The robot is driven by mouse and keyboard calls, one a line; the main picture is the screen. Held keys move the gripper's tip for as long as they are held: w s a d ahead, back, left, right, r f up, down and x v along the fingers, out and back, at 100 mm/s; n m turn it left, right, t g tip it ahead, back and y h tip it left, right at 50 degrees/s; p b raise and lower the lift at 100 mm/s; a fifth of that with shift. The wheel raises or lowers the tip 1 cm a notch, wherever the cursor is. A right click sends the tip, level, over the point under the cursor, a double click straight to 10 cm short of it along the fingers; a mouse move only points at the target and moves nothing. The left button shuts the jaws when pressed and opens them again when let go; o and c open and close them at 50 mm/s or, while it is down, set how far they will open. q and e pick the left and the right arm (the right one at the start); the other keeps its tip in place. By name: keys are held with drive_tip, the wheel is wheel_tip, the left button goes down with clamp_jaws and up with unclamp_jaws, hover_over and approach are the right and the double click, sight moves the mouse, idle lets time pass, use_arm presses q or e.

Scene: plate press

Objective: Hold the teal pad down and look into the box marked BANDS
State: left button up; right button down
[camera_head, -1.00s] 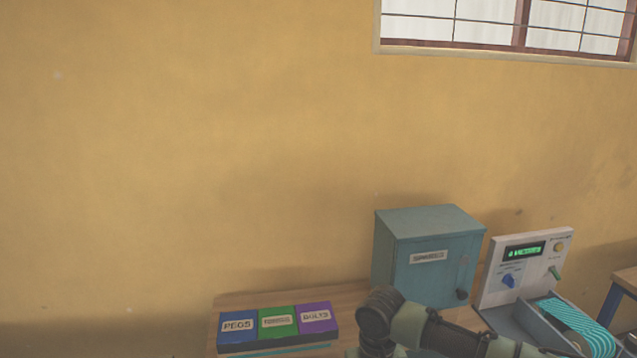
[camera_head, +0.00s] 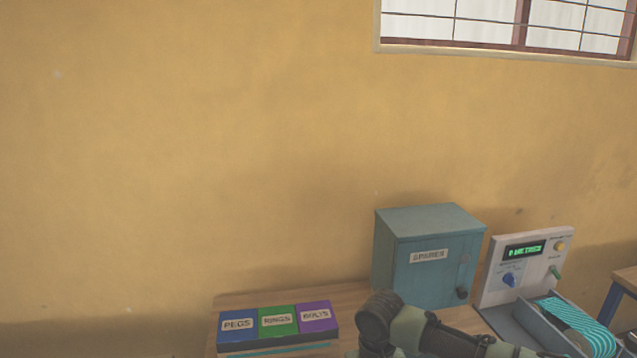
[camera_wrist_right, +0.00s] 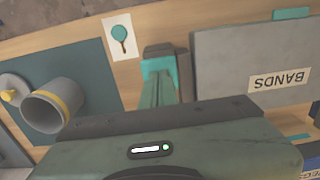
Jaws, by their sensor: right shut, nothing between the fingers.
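In the right wrist view a teal pad (camera_wrist_right: 157,64) shows beside a dark grey block on the wooden bench. My right gripper (camera_wrist_right: 158,78) is shut and empty, with its fingertips at the near side of the pad. I cannot tell whether they touch or press it. The grey box marked BANDS (camera_wrist_right: 225,65) stands to the right of the pad, its label upside down in this view. I see a flat grey face and no opening, and its inside is hidden. My left gripper is not in view.
In the head view are the PEGS, RINGS and BOLTS bins (camera_head: 278,320), a SPARES cabinet (camera_head: 430,270) and a control panel (camera_head: 525,262).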

drive_tip(key=shift+s+f+b, duration=0.1)
drive_tip(key=shift+f+b, duration=0.35)
drive_tip(key=shift+f, duration=1.25)
drive_tip(key=shift+r, duration=0.1)
idle(2.5)
wheel_tip(320, 180, up, 9)
drive_tip(key=p, duration=1)
drive_tip(key=shift+p, duration=0.35)
drive_tip(key=shift+r, duration=0.1)
idle(0.3)
drive_tip(key=shift+r+b, duration=0.35)
wheel_tip(320, 180, up, 7)
drive_tip(key=b, duration=0.2)
